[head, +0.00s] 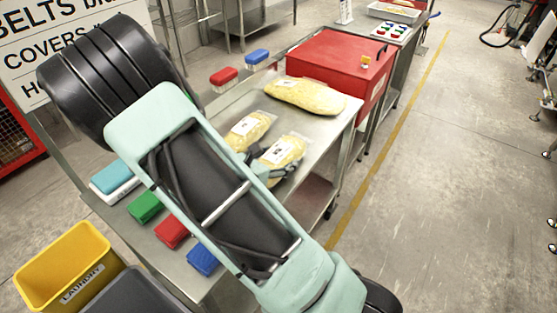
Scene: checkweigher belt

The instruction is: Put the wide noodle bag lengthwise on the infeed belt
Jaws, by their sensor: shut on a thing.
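Three clear bags of pale yellow noodles lie in the head view: a large one (305,97) at the back near the red box, a smaller one (247,131) at the middle left, and one (284,149) nearest me. My gripper (270,170) is shut on the near edge of the nearest bag, which has a white label. My arm hides part of the gripper. The label print is too small to read, so I cannot tell which bag is the wide noodle one. I cannot make out the infeed belt as a separate surface.
The bags are over a steel table (335,125). A red box (340,62) stands at its back. Red, blue and green brush-like blocks lie around the table, including a green one (145,206). A yellow laundry bin (65,265) stands front left.

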